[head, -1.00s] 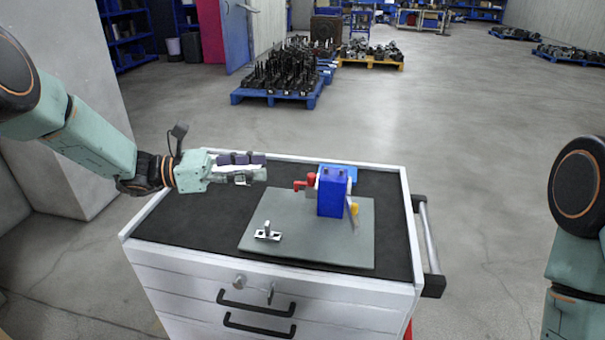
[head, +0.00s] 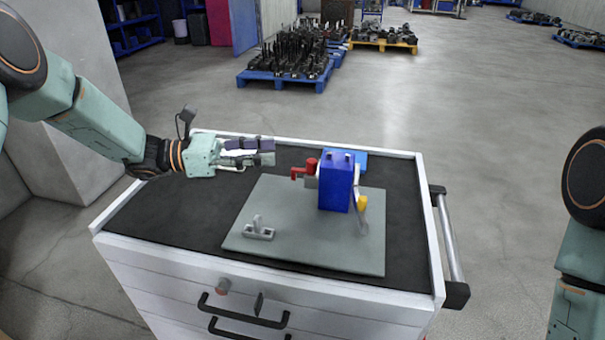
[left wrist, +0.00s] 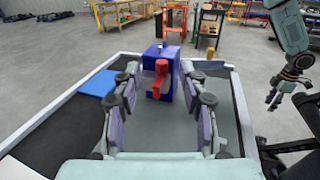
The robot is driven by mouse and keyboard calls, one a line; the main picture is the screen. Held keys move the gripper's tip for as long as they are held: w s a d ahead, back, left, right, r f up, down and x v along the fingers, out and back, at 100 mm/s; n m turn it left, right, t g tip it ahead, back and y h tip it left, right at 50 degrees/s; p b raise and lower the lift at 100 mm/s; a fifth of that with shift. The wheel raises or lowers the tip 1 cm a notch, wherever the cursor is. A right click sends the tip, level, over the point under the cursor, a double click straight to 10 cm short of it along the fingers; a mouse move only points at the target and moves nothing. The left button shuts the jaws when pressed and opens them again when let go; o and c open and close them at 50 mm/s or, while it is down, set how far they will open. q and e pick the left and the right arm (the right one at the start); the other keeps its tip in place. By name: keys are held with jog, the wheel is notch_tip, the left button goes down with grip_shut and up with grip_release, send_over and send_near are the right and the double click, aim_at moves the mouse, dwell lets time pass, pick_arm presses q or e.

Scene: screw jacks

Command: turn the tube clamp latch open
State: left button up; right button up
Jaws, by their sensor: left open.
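A blue block (head: 336,181) stands upright on a grey plate (head: 290,250) on the cart. A red handle (head: 305,169) sticks out from its left side, and a yellow-tipped lever (head: 362,204) hangs on its right. I cannot tell which part is the tube clamp latch. My left gripper (head: 268,151) is open and empty, left of the red handle and apart from it. In the left wrist view the red handle (left wrist: 161,79) shows between the spread fingers, beyond their tips. My right gripper (left wrist: 279,92) shows small at the right of the left wrist view; its finger state is unclear.
A small grey metal fixture (head: 259,230) sits at the plate's front left. The cart's dark top (head: 185,215) is clear on the left. A raised white rim (head: 437,250) surrounds it.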

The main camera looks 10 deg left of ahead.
aim_at(304, 170)
pick_arm(q)
jog(key=f+b, duration=0.3)
jog(key=shift+s+a+f, duration=0.25)
jog(key=shift+f, duration=0.05)
jog(key=x, duration=0.7)
jog(key=shift+b, duration=0.3)
jog(key=shift+w+d+f, duration=0.1)
jog(key=shift+w+d, duration=0.1)
jog(key=shift+d, duration=0.25)
jog(key=shift+s, duration=0.1)
grip_shut()
